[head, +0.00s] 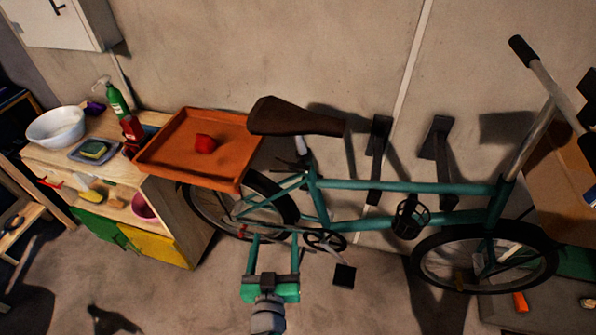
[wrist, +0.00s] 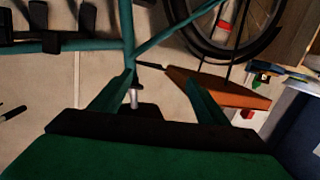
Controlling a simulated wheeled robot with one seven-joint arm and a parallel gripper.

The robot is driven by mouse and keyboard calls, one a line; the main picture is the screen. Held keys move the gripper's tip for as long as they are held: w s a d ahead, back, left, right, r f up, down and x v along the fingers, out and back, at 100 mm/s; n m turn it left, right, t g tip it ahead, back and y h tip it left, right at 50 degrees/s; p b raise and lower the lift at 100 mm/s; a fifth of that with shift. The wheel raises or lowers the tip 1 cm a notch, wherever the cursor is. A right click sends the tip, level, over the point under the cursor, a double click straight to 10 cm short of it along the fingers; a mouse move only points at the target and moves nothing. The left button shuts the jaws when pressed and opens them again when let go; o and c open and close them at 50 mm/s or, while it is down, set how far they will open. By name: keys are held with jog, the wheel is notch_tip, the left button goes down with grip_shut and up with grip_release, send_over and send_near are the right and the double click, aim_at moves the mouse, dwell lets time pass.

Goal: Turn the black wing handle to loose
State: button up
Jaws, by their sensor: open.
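A teal bicycle (head: 400,187) stands against the wall, its dark saddle (head: 290,118) on a silver seat post (head: 301,145). A small dark lever at the seat clamp (head: 284,159), which looks like the black wing handle, points left in the head view. It also shows in the wrist view (wrist: 150,66), beside the top of the seat tube. My green gripper (head: 273,240) is open and empty, in front of the bicycle's lower frame in the head view. In the wrist view its fingers (wrist: 160,77) stand either side of the lever in the picture, apparently short of it.
An orange tray (head: 175,160) holding a red object (head: 205,144) sits just left of the saddle. A wooden cabinet (head: 165,215) stands at left, with a white bowl (head: 56,127) and a green bottle (head: 116,101). A pedal (head: 344,275) sticks out right of my gripper.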

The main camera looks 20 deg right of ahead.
aim_at(299, 170)
jog(key=w+d+r+m+h, duration=0.4)
jog(key=w+d+r, duration=0.15)
jog(key=r, duration=0.35)
jog(key=shift+g, duration=0.4)
jog(key=x, duration=1)
jog(key=shift+w+f, duration=0.1)
jog(key=shift+w, duration=0.15)
jog(key=c, duration=1)
